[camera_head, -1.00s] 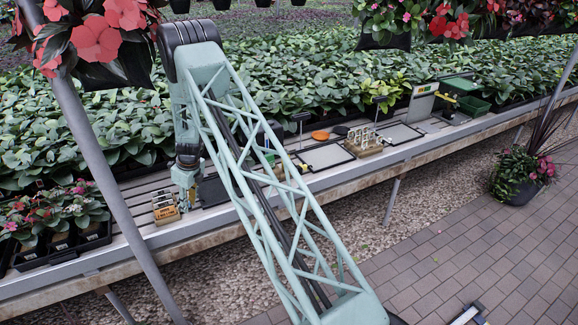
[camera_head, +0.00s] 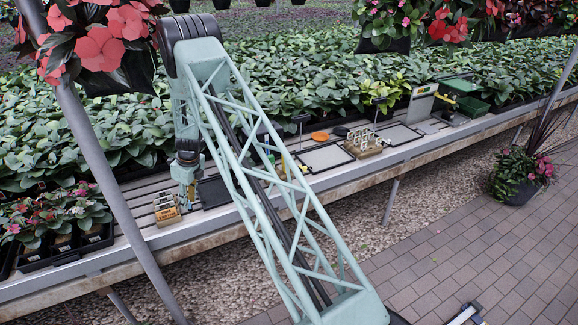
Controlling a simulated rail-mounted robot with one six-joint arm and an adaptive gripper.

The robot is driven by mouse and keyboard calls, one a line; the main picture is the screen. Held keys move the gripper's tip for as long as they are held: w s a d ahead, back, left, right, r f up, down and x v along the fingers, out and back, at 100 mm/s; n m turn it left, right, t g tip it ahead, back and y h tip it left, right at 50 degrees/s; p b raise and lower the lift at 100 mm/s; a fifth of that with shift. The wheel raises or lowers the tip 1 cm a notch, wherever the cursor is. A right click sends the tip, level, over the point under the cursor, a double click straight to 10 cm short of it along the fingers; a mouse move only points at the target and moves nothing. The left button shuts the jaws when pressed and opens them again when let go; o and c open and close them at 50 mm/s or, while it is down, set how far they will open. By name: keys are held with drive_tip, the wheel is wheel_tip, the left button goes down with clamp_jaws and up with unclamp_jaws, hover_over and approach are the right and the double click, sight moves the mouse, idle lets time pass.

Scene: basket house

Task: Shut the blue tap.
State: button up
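I cannot make out the blue tap for certain in the head view. A small dark blue shape (camera_head: 264,133) shows through and beside my arm's lattice on the bench, but it is too small and too covered to identify. My gripper (camera_head: 190,200) points down over the slatted bench (camera_head: 136,196) at the left, just right of a small wooden rack (camera_head: 166,209). Something yellow shows at its fingers. It is too small to tell whether the fingers are open or shut, or whether they touch anything.
A black flat panel (camera_head: 213,192) lies right of my gripper. Potted flowers (camera_head: 62,222) stand at the left. Dense plants fill the back.

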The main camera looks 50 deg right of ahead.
drive_tip(key=shift+w+p+v, duration=0.2)
drive_tip(key=shift+p+v, duration=0.35)
drive_tip(key=shift+v, duration=0.4)
drive_tip(key=shift+w+p+v, duration=0.25)
drive_tip(key=shift+p+v, duration=0.25)
drive_tip(key=shift+v, duration=0.45)
drive_tip(key=shift+a+r, duration=0.1)
drive_tip(key=shift+a, duration=0.05)
